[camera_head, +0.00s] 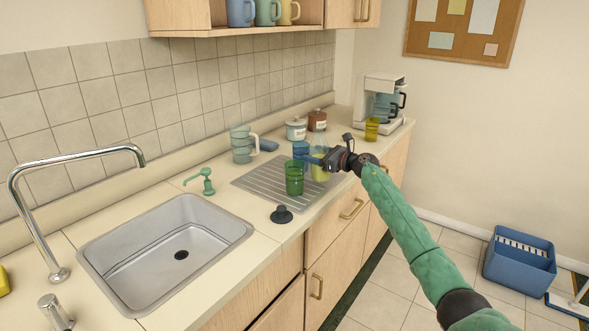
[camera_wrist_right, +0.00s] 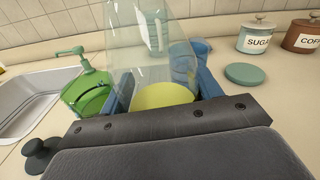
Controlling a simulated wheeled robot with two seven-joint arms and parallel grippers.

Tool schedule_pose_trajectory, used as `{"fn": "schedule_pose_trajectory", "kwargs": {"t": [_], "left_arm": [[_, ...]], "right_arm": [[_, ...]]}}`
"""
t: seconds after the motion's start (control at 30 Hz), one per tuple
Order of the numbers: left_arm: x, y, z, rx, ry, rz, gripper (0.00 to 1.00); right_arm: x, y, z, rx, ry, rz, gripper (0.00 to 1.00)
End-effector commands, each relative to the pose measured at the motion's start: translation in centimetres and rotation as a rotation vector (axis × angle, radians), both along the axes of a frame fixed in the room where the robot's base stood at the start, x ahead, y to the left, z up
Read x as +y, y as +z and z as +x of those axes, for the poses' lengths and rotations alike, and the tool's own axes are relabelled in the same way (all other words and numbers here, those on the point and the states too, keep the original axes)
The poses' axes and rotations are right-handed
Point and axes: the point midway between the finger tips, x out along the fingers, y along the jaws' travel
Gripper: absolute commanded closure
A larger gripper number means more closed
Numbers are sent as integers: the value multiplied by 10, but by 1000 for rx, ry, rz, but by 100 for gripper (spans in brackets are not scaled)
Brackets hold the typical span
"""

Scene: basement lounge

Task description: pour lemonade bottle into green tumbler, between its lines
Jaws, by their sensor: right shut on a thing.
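My right gripper (camera_head: 322,161) is shut on the clear lemonade bottle (camera_head: 319,172) above the ribbed drainboard, with yellow lemonade low in it. In the right wrist view the bottle (camera_wrist_right: 150,48) stands between my blue fingers, roughly upright, with the yellow lemonade (camera_wrist_right: 164,96) near the fingers. The green tumbler (camera_head: 294,179) stands upright on the drainboard, just left of the bottle; it also shows in the right wrist view (camera_wrist_right: 88,97). I cannot make out its lines or any liquid in it. My left gripper is not in view.
A blue tumbler (camera_head: 300,149) stands behind the bottle. A sink (camera_head: 165,245), green soap pump (camera_head: 205,182) and dark stopper (camera_head: 281,215) are left and front.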

Motion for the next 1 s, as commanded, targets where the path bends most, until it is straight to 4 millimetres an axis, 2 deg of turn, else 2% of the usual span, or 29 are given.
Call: {"fn": "schedule_pose_trajectory", "kwargs": {"t": [0.03, 0.07, 0.43, 1.0], "left_arm": [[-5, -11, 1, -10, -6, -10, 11], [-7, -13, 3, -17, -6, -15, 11], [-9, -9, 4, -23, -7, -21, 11], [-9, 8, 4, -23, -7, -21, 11]], "right_arm": [[1, -6, -1, 28, 1, 45, 77], [1, -7, -1, 48, 1, 74, 77], [1, 1, -1, 64, 1, 100, 77], [1, 48, -1, 64, 1, 98, 77]]}}
